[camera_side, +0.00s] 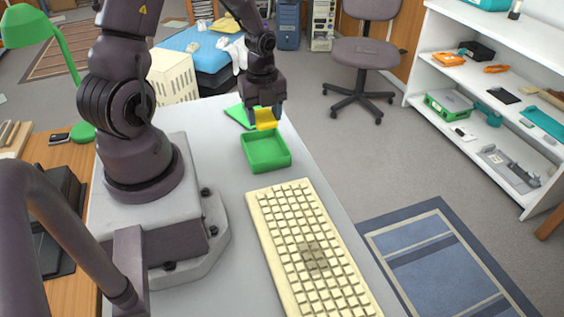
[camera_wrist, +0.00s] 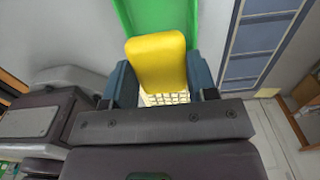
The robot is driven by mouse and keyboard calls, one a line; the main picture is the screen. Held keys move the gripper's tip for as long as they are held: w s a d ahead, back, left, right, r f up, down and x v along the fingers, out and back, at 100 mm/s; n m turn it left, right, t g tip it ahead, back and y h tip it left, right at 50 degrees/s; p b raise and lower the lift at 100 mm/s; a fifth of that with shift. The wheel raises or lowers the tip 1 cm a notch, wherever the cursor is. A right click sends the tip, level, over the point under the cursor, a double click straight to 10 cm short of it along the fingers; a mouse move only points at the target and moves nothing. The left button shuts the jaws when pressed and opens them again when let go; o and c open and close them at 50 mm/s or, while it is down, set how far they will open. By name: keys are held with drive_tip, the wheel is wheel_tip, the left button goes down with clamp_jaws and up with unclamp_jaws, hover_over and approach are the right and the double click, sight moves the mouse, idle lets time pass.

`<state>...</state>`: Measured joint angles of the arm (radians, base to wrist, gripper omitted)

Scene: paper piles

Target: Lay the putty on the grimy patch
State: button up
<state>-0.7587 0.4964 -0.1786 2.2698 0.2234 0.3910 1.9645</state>
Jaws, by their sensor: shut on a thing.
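The yellow putty (camera_side: 265,119) is a soft-looking block held between the fingers of my gripper (camera_side: 265,115). It also shows in the wrist view (camera_wrist: 157,60), between the two blue-grey fingers of my gripper (camera_wrist: 160,85). My gripper is shut on it and holds it up near the far edge of a green open box (camera_side: 266,165). The grimy patch (camera_side: 315,257) is a dark smudge on the keys of a cream keyboard (camera_side: 262,232), well nearer the camera than my gripper. In the wrist view the patch is not visible.
A green flat piece (camera_side: 238,117), perhaps the box's lid, lies beside my gripper. The grey table (camera_side: 225,160) is clear around the box and keyboard. Its right edge drops to the floor, where a blue rug (camera_side: 440,260) lies.

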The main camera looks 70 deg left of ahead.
drive_tip(key=shift+w+d+r, duration=0.1)
drive_tip(key=shift+d+r, duration=0.05)
drive_tip(key=shift+r, duration=0.05)
drive_tip(key=w+d+m, duration=0.4)
drive_tip(key=d, duration=0.5)
hover_over(314, 258)
wheel_tip(314, 258, down, 8)
drive_tip(key=n, duration=0.4)
drive_tip(key=shift+r, duration=0.1)
